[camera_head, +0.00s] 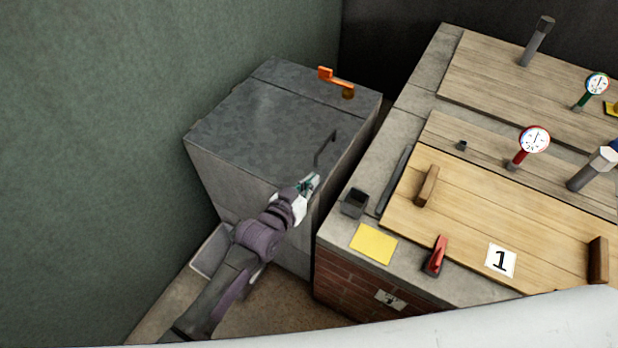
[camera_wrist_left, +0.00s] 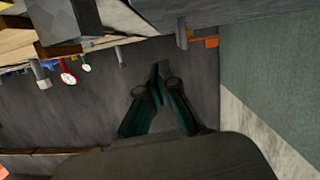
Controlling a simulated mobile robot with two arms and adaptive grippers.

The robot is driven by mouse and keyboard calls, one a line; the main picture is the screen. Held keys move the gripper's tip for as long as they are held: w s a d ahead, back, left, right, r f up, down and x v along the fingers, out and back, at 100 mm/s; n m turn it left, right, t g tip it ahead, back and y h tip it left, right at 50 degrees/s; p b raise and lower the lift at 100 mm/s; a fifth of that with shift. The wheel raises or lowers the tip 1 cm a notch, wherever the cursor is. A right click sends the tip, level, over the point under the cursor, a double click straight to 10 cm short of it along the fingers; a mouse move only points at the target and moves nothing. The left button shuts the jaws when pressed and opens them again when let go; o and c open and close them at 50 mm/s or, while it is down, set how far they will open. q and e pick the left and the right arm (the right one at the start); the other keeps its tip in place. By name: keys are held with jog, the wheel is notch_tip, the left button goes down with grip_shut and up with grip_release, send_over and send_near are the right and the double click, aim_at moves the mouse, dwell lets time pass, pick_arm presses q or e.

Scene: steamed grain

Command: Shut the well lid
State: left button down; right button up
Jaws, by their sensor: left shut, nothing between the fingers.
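A grey box (camera_head: 250,185) stands in the corner at the left. Its flat grey top (camera_head: 262,125), which looks like the lid, lies level on it, with no gap that I can see. A thin dark handle (camera_head: 325,149) rises near the top's right front edge. My left gripper (camera_head: 314,181) is shut and empty, just in front of the box and below the handle in the picture; I cannot tell whether it touches the box. Its closed green fingers (camera_wrist_left: 160,72) also show in the left wrist view. My right gripper is out of view.
An orange lever (camera_head: 337,83) sits at the box's back right. A brick counter (camera_head: 345,285) stands to the right, bearing a wooden cover marked 1 (camera_head: 480,215), a red gauge (camera_head: 533,141), a green gauge (camera_head: 596,85) and a yellow sheet (camera_head: 373,244). The green wall (camera_head: 120,120) closes the left.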

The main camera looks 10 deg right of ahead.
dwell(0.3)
pick_arm(q)
jog(key=s+a+r+p, duration=0.4)
jog(key=s+a+r, duration=0.2)
jog(key=s, duration=0.2)
jog(key=s+a+f+n+g+y, duration=0.1)
jog(key=s+a+f+g+y, duration=0.3)
jog(key=f, duration=0.6)
jog(key=s+a+f+n+t, duration=0.15)
jog(key=a+f, duration=0.35)
jog(key=f, duration=0.5)
jog(key=s+a+f+g+y, duration=0.2)
jog(key=s+a+f, duration=0.25)
jog(key=f, duration=0.55)
jog(key=s+a+f+g+y, duration=0.1)
jog(key=s+a+f+g, duration=0.1)
jog(key=s+f, duration=0.3)
jog(key=s+a+f+g+y, duration=0.1)
jog(key=s+a+f, duration=0.3)
jog(key=s, duration=0.9)
jog(key=s+a+f+n+g+y, duration=0.1)
jog(key=s+a+f+g, duration=0.2)
jog(key=s, duration=0.6)
notch_tip(320, 180, down, 3)
jog(key=shift+s+a+r+g, duration=0.15)
jog(key=shift+s+a+g, duration=0.2)
